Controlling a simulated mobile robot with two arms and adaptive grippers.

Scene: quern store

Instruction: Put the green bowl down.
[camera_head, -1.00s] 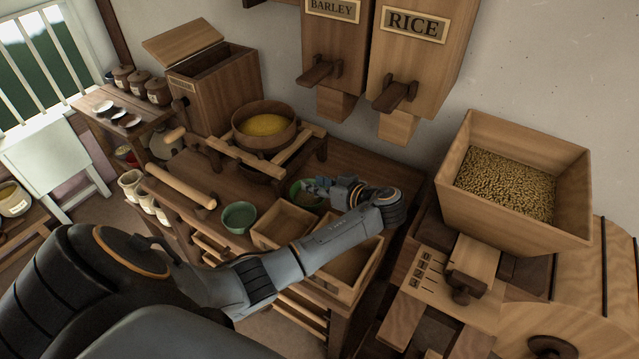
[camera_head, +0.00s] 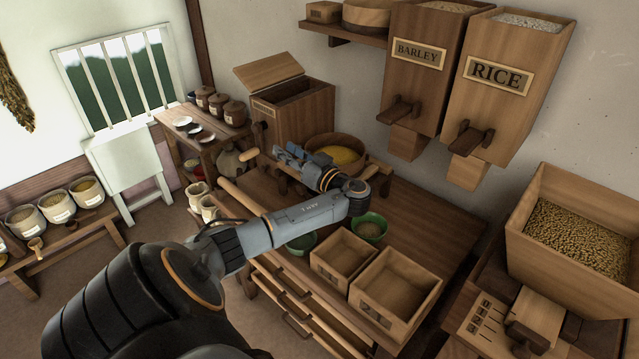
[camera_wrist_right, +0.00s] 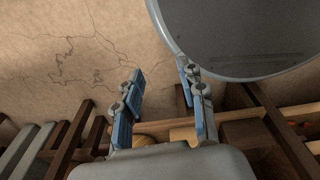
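One green bowl (camera_head: 370,227) with grain in it stands upright on the wooden table, behind the open boxes. A second green bowl (camera_head: 302,243) stands left of the boxes, partly hidden by my left forearm. My left gripper (camera_head: 290,155) is in front of the round sieve, apart from both bowls. I see no bowl in it, but its finger gap is unclear. My right gripper (camera_wrist_right: 162,95) shows in the right wrist view with its fingers apart and nothing between them.
Two open wooden boxes (camera_head: 397,290) stand at the table's front. A round sieve (camera_head: 346,146) with yellow contents stands at the back. The barley bin (camera_head: 416,80) and rice bin (camera_head: 499,85) hang above. The table's right part is bare.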

